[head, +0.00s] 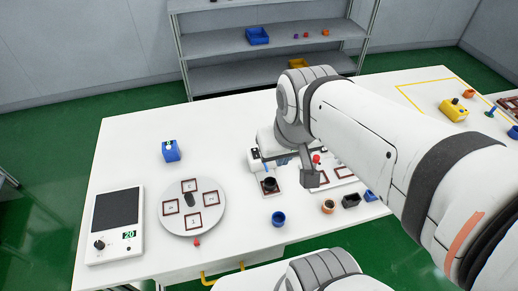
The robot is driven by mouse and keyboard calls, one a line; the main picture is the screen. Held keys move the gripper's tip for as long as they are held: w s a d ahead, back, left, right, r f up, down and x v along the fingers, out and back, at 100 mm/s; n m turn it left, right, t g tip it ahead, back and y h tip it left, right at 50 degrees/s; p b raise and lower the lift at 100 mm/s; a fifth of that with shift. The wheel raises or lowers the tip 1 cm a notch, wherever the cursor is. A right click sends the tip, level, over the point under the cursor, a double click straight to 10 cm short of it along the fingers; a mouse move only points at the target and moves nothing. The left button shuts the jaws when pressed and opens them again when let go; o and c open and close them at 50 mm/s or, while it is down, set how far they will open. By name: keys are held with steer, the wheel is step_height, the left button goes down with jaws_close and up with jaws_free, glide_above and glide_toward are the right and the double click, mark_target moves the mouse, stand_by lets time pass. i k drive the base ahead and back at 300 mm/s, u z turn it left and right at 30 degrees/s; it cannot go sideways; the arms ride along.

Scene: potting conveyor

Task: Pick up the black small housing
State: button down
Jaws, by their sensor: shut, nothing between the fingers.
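A small black open box, which looks like the black small housing (351,201), sits on the white table (240,245) near its front edge, right of centre. My gripper (311,181) hangs from the arm above the table, to the left of and slightly behind this box in the picture. It is shut and empty, apart from the box. Another dark piece (270,185) sits in a brown square frame to the left of my gripper; its exact shape is too small to tell.
A blue cup (278,218) and an orange-brown round pot (328,207) stand near the front edge. A small blue part (370,196) lies right of the black box. A grey turntable (215,218) with several square frames and a scale (117,221) stand at left.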

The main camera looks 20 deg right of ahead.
mark_target(270, 183)
steer(key=u, duration=1.95)
steer(key=k, duration=1.7)
steer(key=z, duration=1.2)
steer(key=i, duration=1)
steer(key=z, duration=0.05)
